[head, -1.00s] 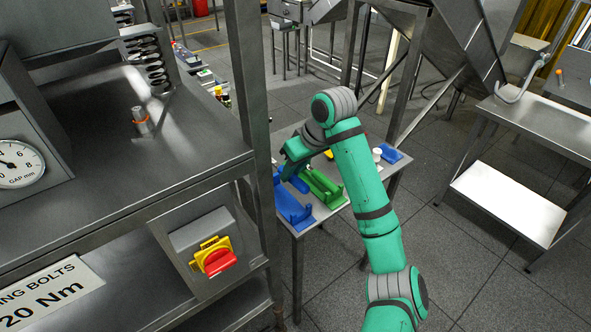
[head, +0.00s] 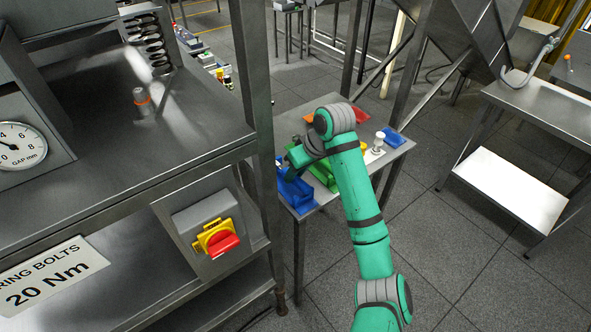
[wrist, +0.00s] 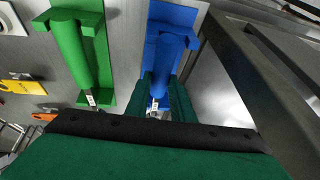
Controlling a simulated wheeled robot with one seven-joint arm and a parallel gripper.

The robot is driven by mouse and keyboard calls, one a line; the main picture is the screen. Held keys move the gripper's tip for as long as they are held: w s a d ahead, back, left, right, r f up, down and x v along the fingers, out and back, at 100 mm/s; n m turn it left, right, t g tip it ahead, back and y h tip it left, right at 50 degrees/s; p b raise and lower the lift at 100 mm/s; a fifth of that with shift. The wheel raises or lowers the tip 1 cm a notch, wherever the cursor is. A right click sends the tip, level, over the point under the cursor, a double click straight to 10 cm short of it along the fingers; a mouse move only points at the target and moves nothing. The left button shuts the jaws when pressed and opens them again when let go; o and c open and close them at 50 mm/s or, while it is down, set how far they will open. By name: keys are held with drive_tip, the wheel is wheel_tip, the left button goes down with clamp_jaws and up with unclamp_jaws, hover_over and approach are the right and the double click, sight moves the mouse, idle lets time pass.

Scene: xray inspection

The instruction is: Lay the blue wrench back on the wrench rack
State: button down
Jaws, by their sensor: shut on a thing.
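The blue wrench (wrist: 163,65) shows in the wrist view as a thick blue handle with a small pale mark near its lower end. It lines up with the blue holder (wrist: 182,14) on the grey rack table; I cannot tell whether it rests in it. My gripper (wrist: 161,92) has a finger on each side of the handle and is shut on it. In the head view the blue holder (head: 299,199) stands at the table's near left corner. My arm mostly hides the gripper there, and the wrench is not clear.
A green holder with a green wrench (wrist: 72,50) lies left of the blue one in the wrist view. A yellow piece (wrist: 22,88) is farther left. In the head view a steel post (head: 258,100) stands close left of the rack table (head: 398,155). A white knobbed piece (head: 378,143) stands at its right.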

drive_tip(key=shift+f, duration=0.3)
drive_tip(key=c, duration=1.9)
unclamp_jaws()
drive_tip(key=o, duration=0.4)
drive_tip(key=shift+w, duration=0.15)
drive_tip(key=shift+o, duration=0.2)
drive_tip(key=shift+d, duration=0.35)
drive_tip(key=shift+s+a+r, duration=0.1)
drive_tip(key=shift+s+r, duration=0.1)
drive_tip(key=shift+r, duration=0.2)
drive_tip(key=v, duration=1)
drive_tip(key=shift+f, duration=0.1)
